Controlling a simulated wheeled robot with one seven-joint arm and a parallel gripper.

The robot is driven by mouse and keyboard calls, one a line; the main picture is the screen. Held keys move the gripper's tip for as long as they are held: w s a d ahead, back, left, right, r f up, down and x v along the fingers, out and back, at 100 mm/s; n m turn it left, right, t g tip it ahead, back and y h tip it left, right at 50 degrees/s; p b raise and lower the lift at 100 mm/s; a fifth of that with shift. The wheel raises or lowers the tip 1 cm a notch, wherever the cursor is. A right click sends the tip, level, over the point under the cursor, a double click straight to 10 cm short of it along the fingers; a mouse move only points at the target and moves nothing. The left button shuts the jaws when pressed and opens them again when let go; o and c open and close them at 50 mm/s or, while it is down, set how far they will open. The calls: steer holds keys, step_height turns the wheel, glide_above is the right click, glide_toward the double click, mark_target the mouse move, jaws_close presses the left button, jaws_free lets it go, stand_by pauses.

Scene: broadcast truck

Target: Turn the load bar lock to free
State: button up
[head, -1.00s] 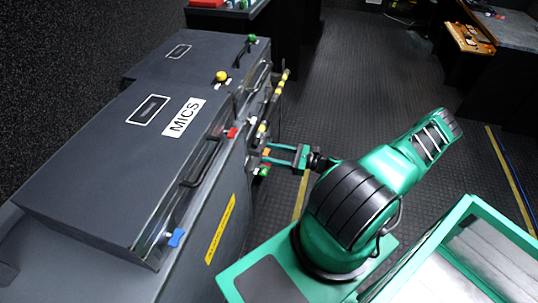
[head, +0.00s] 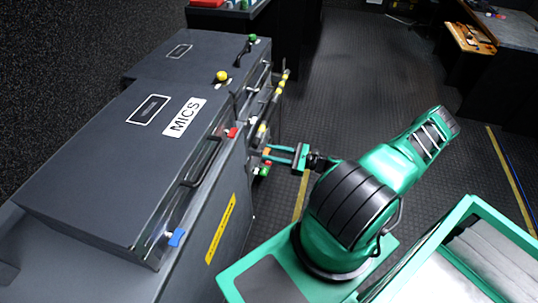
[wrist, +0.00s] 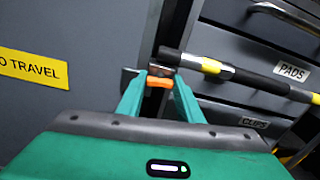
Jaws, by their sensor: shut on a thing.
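The load bar (wrist: 245,76), black with yellow bands, runs across the front of the grey cases; it also shows in the head view (head: 272,108). At its near end is a small dark fitting with an orange part (wrist: 158,82), which looks like the lock. My gripper (wrist: 158,92) has its two green fingers closed on this orange part. In the head view my gripper (head: 268,154) reaches left to the bar's end beside the case. The lock's exact turn angle cannot be told, as the fingers partly hide it.
Drawers marked PADS (wrist: 291,71) and CLIPS (wrist: 254,122) lie behind the bar. The floor (head: 370,70) beyond my arm is clear.

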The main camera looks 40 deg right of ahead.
steer(key=shift+s+a+f+n, duration=0.1)
steer(key=shift+n, duration=2.4)
steer(key=shift+s+f+n, duration=0.1)
steer(key=shift+n, duration=2.4)
steer(key=shift+s+a+f+n, duration=0.1)
steer(key=shift+n, duration=2.4)
steer(key=o, duration=1.1)
steer(key=shift+w+r, duration=0.1)
steer(key=shift+d, duration=0.1)
steer(key=v, duration=1)
steer(key=shift+s+d, duration=0.3)
